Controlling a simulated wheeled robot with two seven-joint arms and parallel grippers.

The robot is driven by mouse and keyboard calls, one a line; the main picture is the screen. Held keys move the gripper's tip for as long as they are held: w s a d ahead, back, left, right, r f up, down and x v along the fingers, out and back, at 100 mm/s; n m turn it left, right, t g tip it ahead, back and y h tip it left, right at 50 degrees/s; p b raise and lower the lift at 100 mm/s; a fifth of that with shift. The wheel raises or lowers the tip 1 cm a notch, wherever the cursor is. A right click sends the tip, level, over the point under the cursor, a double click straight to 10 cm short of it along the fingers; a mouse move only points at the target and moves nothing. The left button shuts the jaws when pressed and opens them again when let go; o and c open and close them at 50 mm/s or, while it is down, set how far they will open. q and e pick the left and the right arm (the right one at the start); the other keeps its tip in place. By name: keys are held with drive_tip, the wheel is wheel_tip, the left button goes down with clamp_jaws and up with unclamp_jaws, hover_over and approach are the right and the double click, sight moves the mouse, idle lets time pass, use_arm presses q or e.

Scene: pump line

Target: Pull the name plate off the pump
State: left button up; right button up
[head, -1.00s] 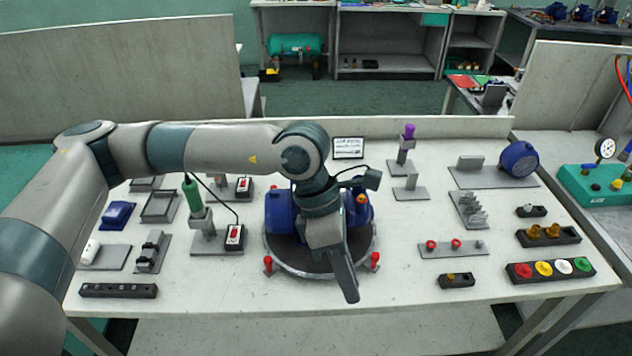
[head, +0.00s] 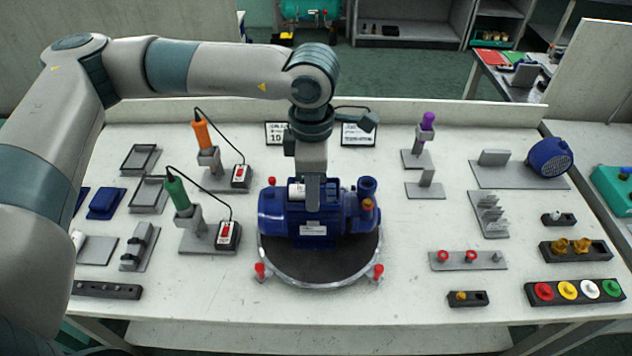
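The blue pump (head: 335,218) lies on a round dark turntable (head: 318,276) in the middle of the table. A small white name plate (head: 313,230) is on its front face, low and near the middle. My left gripper (head: 314,203) points straight down in front of the pump's upper body, just above the plate in the picture. Its fingers overlap edge-on, so their gap and any contact are hidden. A white part shows on the pump's top beside the fingers. My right gripper is out of view.
Orange (head: 202,132) and green (head: 176,190) corded tools stand in holders to the left. Small trays and racks lie farther left. A blue motor cover (head: 550,158), fittings and a strip of coloured buttons (head: 575,291) lie to the right. Red-topped clamps ring the turntable.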

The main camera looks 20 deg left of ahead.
sight(313, 221)
use_arm(q)
drive_tip(key=shift+f, duration=0.2)
idle(0.3)
